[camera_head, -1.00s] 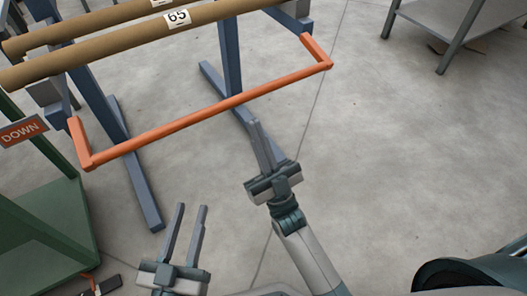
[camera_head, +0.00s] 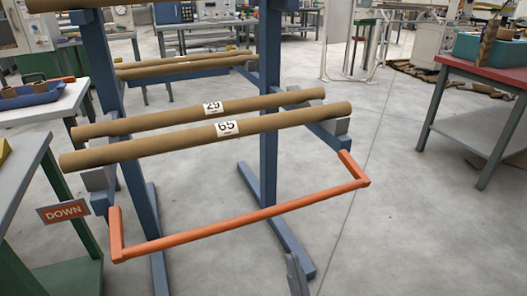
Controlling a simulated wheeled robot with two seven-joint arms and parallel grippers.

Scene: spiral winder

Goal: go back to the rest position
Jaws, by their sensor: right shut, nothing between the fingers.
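My right gripper (camera_head: 297,273) shows only by its fingers at the bottom edge, right of centre. The fingers are together with nothing between them. They stand below the orange U-shaped bar (camera_head: 240,220) in the picture, in front of the foot of the blue rack (camera_head: 270,120). The rest of my right arm is below the frame. My left gripper is not in this view.
Cardboard tubes marked 29 (camera_head: 205,113) and 65 (camera_head: 200,138) lie on the rack above the orange bar. A DOWN sign (camera_head: 63,211) hangs at left beside a grey-topped table (camera_head: 22,165). A red-topped table (camera_head: 480,75) stands at right. The floor between is clear.

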